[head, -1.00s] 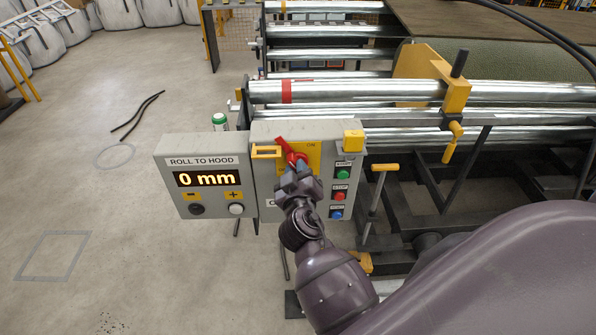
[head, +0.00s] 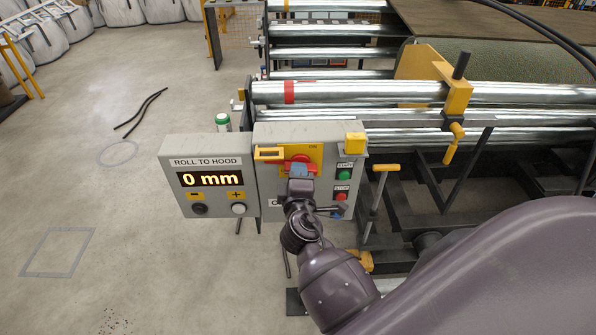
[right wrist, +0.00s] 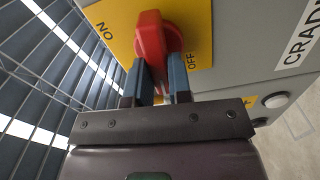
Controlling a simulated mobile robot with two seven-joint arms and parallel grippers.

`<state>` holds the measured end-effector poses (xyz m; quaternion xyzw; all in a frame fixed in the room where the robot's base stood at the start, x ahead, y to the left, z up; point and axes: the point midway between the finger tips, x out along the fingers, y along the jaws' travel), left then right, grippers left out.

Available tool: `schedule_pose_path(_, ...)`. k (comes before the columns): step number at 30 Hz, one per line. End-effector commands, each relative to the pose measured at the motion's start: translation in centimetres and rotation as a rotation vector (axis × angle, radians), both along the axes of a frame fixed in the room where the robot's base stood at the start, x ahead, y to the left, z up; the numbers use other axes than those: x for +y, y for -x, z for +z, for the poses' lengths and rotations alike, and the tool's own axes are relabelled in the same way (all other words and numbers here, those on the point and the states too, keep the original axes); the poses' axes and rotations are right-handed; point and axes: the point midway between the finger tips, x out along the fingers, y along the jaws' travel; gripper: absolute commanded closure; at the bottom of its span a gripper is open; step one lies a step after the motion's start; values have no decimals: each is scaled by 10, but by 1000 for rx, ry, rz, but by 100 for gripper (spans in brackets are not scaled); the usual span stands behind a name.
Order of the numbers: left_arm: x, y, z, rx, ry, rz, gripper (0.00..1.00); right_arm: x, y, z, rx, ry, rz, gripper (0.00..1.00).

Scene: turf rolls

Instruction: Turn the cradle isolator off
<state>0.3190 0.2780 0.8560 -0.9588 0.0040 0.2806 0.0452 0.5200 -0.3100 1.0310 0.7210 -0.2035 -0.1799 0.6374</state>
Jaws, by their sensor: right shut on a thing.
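The cradle isolator is a red rotary handle (head: 300,159) on a yellow plate (head: 264,167) at the front of a grey control box (head: 267,190). My right gripper (head: 299,170) is at the handle and covers much of it in the head view. In the right wrist view the two fingers (right wrist: 156,76) are shut on the red handle (right wrist: 151,35), one on each side. The yellow plate (right wrist: 205,30) there shows ON to the left of the handle and OFF to its right. My left gripper is out of view.
Green (head: 344,175) and red (head: 341,197) buttons sit close right of my gripper. Metal rollers (head: 400,92) and a yellow-handled lever (head: 385,168) stand behind and right. The floor at left is mostly clear.

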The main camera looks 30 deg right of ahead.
Motion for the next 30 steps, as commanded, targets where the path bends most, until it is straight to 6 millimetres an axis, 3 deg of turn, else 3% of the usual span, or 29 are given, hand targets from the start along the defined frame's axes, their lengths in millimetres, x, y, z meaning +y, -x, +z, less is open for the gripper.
schedule_pose_path(9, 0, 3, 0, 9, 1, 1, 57, 0, -1, 1, 58, 101, 1, 100)
schedule_pose_path(25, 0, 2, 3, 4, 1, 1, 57, 0, -1, 0, 70, 122, 1, 100)
schedule_pose_path(26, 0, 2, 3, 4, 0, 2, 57, 0, -1, 0, 70, 122, 1, 79)
schedule_pose_path(30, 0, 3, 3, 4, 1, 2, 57, 0, -1, 0, 71, 121, 1, 58)
